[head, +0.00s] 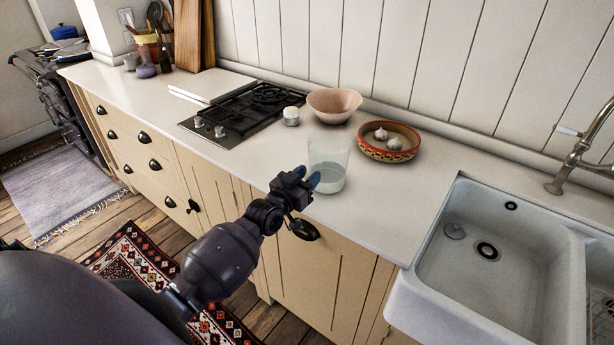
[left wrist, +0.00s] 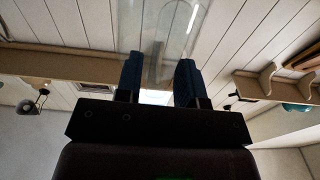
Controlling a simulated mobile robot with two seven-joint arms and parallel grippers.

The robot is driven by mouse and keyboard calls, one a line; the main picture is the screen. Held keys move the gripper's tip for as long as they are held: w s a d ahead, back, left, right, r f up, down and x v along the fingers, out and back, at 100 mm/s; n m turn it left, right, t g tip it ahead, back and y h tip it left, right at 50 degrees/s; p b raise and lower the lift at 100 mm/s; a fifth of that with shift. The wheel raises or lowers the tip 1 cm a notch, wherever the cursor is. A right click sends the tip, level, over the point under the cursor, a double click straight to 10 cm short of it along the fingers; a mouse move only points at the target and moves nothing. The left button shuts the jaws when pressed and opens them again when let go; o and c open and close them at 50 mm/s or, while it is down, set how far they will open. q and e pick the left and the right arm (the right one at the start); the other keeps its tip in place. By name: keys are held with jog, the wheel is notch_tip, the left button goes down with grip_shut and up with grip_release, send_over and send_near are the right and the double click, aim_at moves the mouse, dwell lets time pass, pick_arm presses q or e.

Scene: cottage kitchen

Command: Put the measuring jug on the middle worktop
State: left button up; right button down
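The measuring jug (head: 331,160) is clear glass and stands upright on the pale worktop (head: 408,205), near its front edge, with some clear liquid low inside. My left gripper (head: 306,179) is at the jug's left front side, its blue fingertips close to the glass. In the left wrist view the two fingers (left wrist: 160,82) stand apart, with a gap between them. The jug's clear glass (left wrist: 160,30) shows faintly beyond and between them. Whether a finger touches it I cannot tell. My right gripper is in neither view.
Behind the jug are a pink bowl (head: 334,103) and a patterned bowl (head: 373,153) holding garlic bulbs. A small white jar (head: 291,115) stands beside the hob (head: 240,113). The sink (head: 490,270) is at the right. Worktop between jug and sink is clear.

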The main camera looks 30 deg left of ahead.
pick_arm(q)
jog(key=shift+o, duration=0.9)
jog(key=shift+r, duration=0.2)
jog(key=s, duration=1.2)
jog(key=s+d+f+g, duration=0.3)
jog(key=s+f, duration=0.5)
jog(key=s+d+f+g+y, duration=0.1)
jog(key=s+d+f+g, duration=0.2)
jog(key=s+f, duration=0.5)
jog(key=shift+s+d+f+g, duration=0.25)
jog(key=shift+d+f+g, duration=0.15)
jog(key=shift+d+f, duration=0.25)
jog(key=shift+d+r, duration=0.1)
